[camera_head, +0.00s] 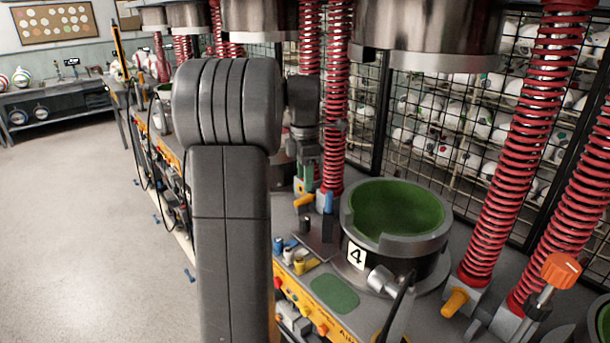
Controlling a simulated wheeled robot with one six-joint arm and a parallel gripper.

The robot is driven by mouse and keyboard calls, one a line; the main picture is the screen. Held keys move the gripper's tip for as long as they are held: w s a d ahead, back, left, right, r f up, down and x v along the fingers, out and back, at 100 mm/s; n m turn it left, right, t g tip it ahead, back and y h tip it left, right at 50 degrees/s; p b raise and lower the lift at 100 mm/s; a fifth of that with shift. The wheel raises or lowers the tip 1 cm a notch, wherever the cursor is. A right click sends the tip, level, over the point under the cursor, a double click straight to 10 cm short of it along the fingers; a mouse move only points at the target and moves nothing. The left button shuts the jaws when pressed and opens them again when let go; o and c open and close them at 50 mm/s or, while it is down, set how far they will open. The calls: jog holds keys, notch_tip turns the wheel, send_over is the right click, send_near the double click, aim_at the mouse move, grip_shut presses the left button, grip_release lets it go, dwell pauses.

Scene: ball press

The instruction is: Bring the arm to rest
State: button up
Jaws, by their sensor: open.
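My arm's thick dark grey links (228,200) rise through the middle of the picture and bend at a large rounded joint. Beyond the joint, the wrist hangs down at its right. My gripper (304,176) points downward below the wrist, small and partly lost against the machine parts behind it. It is open and I see nothing held in it. I cannot tell how far its fingertips are above the bench.
A round press mould (400,266) with a green inside and a "4" label stands at the right. Red springs (522,130) and metal press heads (430,30) surround the arm. A wire mesh (400,125) with balls behind stands at the back. The floor (80,220) at left is clear.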

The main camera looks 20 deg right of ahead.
aim_at(305, 218)
dwell(0.4)
notch_tip(305, 218, down, 14)
jog(key=shift+r+p, duration=0.1)
jog(key=shift+p, duration=0.4)
dwell(0.3)
jog(key=m, duration=0.4)
jog(key=shift+m, duration=0.3)
jog(key=m, duration=0.4)
jog(key=shift+m, duration=0.3)
jog(key=m+b, duration=0.1)
jog(key=m, duration=0.3)
jog(key=shift+m, duration=0.3)
jog(key=m, duration=0.4)
jog(key=shift+s, duration=0.1)
dwell(1.0)
jog(key=shift+a, duration=0.1)
dwell(0.4)
